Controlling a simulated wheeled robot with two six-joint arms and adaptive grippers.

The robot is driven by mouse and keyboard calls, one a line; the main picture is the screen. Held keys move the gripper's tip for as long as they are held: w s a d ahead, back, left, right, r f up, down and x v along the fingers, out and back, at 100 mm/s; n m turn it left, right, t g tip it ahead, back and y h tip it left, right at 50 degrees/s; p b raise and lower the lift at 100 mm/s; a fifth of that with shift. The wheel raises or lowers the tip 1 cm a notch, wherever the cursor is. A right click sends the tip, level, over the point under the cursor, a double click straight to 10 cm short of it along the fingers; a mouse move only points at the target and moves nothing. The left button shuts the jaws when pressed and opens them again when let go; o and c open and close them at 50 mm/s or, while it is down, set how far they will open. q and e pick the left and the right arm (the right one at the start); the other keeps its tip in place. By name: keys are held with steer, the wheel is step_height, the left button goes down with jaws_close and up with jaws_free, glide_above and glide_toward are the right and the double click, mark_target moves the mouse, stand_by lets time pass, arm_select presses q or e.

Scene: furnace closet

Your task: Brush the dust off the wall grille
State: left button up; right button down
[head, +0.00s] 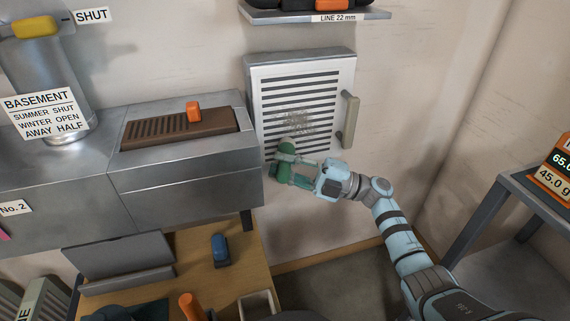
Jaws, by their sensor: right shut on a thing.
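The wall grille (333,88) is a pale metal panel with dark horizontal slots, mounted on the wall in the middle of the head view. A grey-brown patch of dust (296,121) covers its middle slots. My right gripper (297,174) is at the grille's lower left part, below the dust patch. It is shut on a green thing (287,147), which looks like a brush. The brush overlaps the grille's lower left corner; I cannot tell whether it touches the slats. Its bristles are hard to make out. My left gripper is not in view.
A grey handle (348,120) sticks out at the grille's right side. A metal cabinet (185,185) with an orange knob (193,110) stands close on the left. A shelf (315,15) is above. A wooden table (205,285) holding a blue object (219,250) is below left.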

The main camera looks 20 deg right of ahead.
steer(key=d+b, duration=0.5)
steer(key=d, duration=0.4)
steer(key=shift+s, duration=0.25)
steer(key=shift+a, duration=0.1)
steer(key=a+p, duration=0.2)
steer(key=a, duration=0.2)
steer(key=shift+w+a+p, duration=0.1)
steer(key=shift+a+p, duration=0.15)
steer(key=shift+p, duration=0.15)
steer(key=shift+d, duration=0.1)
